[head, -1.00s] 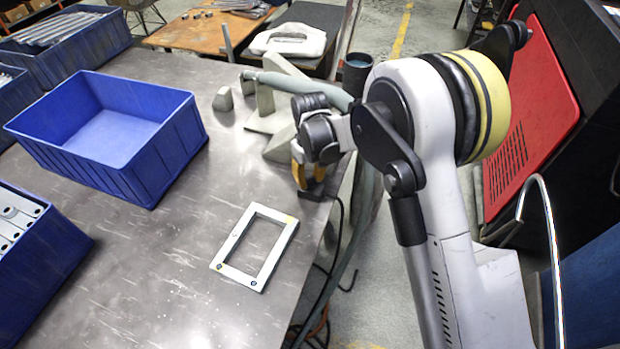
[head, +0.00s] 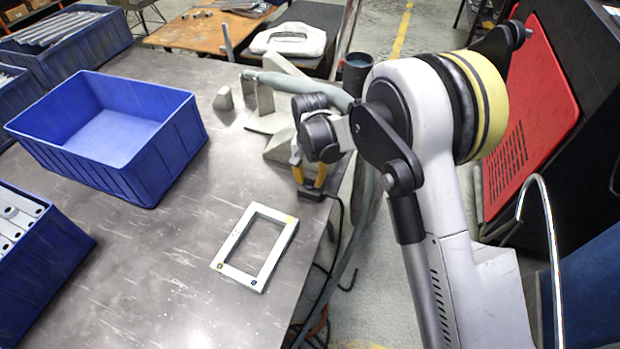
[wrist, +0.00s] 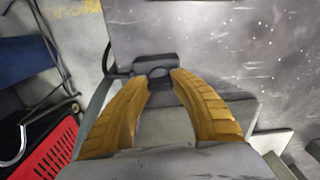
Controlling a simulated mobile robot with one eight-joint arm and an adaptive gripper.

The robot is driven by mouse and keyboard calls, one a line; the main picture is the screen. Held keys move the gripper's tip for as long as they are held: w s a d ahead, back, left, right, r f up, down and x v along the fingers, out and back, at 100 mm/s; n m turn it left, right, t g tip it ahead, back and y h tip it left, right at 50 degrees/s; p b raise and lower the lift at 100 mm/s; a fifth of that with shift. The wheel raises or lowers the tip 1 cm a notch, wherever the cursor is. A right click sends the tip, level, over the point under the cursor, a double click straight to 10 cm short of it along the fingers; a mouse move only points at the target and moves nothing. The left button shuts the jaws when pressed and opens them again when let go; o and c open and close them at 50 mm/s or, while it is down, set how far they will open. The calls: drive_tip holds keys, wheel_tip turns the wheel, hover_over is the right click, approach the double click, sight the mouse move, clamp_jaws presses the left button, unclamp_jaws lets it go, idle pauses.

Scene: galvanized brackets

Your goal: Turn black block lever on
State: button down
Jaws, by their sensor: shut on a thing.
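The black block (head: 311,194) sits at the right edge of the metal table, with a cable running from it. In the wrist view the black block (wrist: 141,63) lies just beyond my fingertips. My gripper (head: 309,184) has yellow fingers and reaches down to the block from above. In the wrist view my gripper (wrist: 160,74) has its fingertips on either side of a dark rounded part, which looks like the lever (wrist: 159,73). The fingers are shut on it. The lever's exact angle is hard to make out.
A white rectangular frame (head: 223,267) lies flat on the table nearby. An empty blue bin (head: 95,165) stands at left. Grey angled brackets (head: 281,143) stand close behind my gripper. The table's right edge is right beside the block, with floor beyond.

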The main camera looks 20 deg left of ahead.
sight(310, 178)
drive_tip(key=shift+m, duration=0.6)
drive_tip(key=c, duration=1.1)
unclamp_jaws()
drive_tip(key=shift+o, duration=0.2)
wheel_tip(310, 178, up, 12)
